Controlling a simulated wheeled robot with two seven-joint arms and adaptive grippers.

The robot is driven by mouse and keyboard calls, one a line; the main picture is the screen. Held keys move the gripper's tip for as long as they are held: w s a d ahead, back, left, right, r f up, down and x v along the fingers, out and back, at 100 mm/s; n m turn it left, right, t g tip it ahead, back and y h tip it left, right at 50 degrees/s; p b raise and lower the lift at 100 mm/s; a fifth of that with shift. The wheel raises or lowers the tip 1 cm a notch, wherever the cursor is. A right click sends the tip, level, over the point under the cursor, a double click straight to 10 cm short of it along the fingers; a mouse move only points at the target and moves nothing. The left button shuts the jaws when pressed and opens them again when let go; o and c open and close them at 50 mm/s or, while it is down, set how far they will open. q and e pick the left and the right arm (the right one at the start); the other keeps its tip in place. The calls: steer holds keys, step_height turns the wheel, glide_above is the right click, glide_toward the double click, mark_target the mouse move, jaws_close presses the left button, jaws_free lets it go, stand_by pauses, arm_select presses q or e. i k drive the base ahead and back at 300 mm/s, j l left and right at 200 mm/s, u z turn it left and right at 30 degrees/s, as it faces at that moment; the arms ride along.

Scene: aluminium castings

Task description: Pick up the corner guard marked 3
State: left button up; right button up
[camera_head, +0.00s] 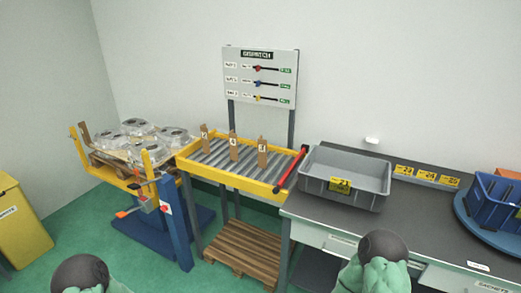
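Three upright brown corner guards stand on the grey roller conveyor (212,157) with the yellow frame. The left guard (204,142), the middle guard (233,153) and the right guard (262,160) each carry a small white label. The marks are too small to read with certainty, so I cannot tell surely which one is marked 3. The guards stand apart from each other. Only parts of my two arms show at the bottom edge, well short of the conveyor. Neither gripper is in view.
A grey bin (345,176) stands on the dark bench (420,218), right of the conveyor's red end bar (291,169). A lift table at left holds metal castings (138,126). A blue crate (492,201) is at right. A wooden pallet (243,250) lies under the conveyor.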

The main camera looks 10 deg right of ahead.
mark_target(262, 144)
steer(key=i+j, duration=0.15)
steer(key=i, duration=0.25)
steer(key=i+j, duration=0.2)
steer(key=i, duration=0.15)
steer(key=i+j, duration=0.15)
steer(key=i, duration=0.25)
